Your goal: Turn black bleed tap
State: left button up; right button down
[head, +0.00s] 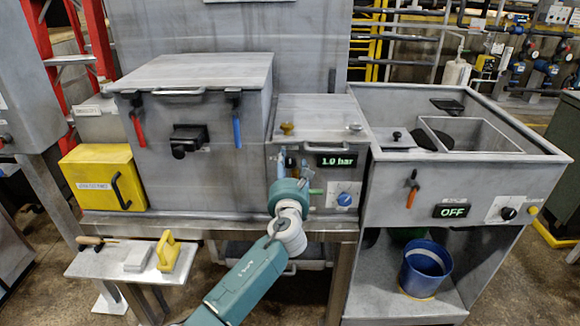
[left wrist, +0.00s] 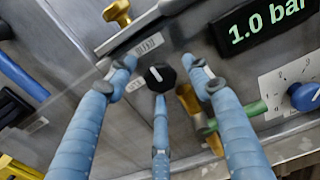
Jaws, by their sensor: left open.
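The black bleed tap (left wrist: 161,77) is a small dark knob with a white mark on the grey panel, just under a label reading BLEED. My left gripper (left wrist: 159,72) is open, with two blue fingers either side of the tap and a third below it. I cannot tell whether any finger touches it. In the head view my left gripper (head: 291,165) is at the front of the middle unit, left of the pressure display (head: 336,161), which reads 1.0 bar. There the gripper hides the tap. My right gripper is not in view.
A brass valve with a green handle (left wrist: 252,109) is close to the right finger. A blue dial (left wrist: 305,96) is farther right. A yellow knob (left wrist: 117,12) is above. A blue lever (head: 236,130) and a yellow box (head: 98,176) are to the left.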

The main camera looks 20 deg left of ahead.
pick_arm(q)
jog(key=c, duration=1.1)
jog(key=shift+c, duration=0.2)
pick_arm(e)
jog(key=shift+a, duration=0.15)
